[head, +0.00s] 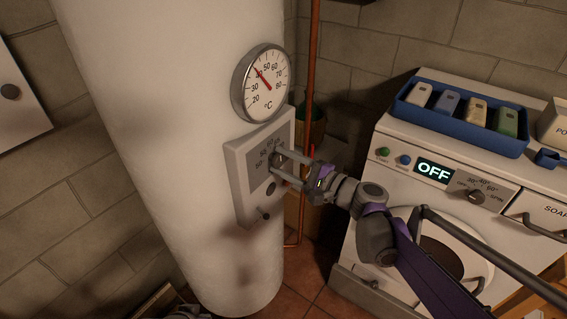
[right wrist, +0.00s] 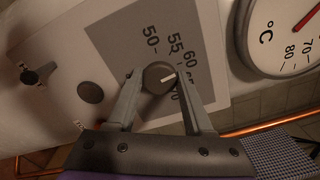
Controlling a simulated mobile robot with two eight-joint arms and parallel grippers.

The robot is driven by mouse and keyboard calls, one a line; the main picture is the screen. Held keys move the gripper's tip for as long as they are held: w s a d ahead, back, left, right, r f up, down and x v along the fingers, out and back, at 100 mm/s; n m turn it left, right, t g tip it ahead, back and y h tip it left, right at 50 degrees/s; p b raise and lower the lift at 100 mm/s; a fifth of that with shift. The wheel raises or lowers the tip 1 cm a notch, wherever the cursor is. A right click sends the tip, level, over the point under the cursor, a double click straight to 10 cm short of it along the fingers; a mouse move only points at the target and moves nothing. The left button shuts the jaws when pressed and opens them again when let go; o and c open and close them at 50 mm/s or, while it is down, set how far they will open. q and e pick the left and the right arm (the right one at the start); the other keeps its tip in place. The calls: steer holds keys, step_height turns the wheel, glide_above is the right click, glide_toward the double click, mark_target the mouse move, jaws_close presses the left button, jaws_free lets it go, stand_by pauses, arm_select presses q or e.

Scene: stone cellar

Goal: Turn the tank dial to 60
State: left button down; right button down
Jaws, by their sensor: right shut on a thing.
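The tank dial (right wrist: 153,72) is a dark round knob on a grey scale plate (right wrist: 112,45), on the white control box (head: 244,166) of the tank. My right gripper (head: 276,162) is shut on the dial, with one finger on each side of it. In the right wrist view, the dial's white mark points right and slightly up, near the 60 or just past it. The numbers 50, 55 and 60 are readable there. A further number is partly hidden by a finger. My left gripper cannot be made out.
A round thermometer (head: 262,84) sits above the box, its red needle near 40. Below the dial are a dark round button (right wrist: 90,92) and a small switch (head: 263,214). A copper pipe (head: 313,70) runs behind. A washing machine (head: 400,195) showing OFF stands right.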

steer(key=shift+m, duration=0.5)
steer(key=shift+c, duration=1.5)
jaws_free()
steer(key=v, duration=1.1)
steer(key=shift+b, duration=0.45)
steer(key=shift+a, duration=0.1)
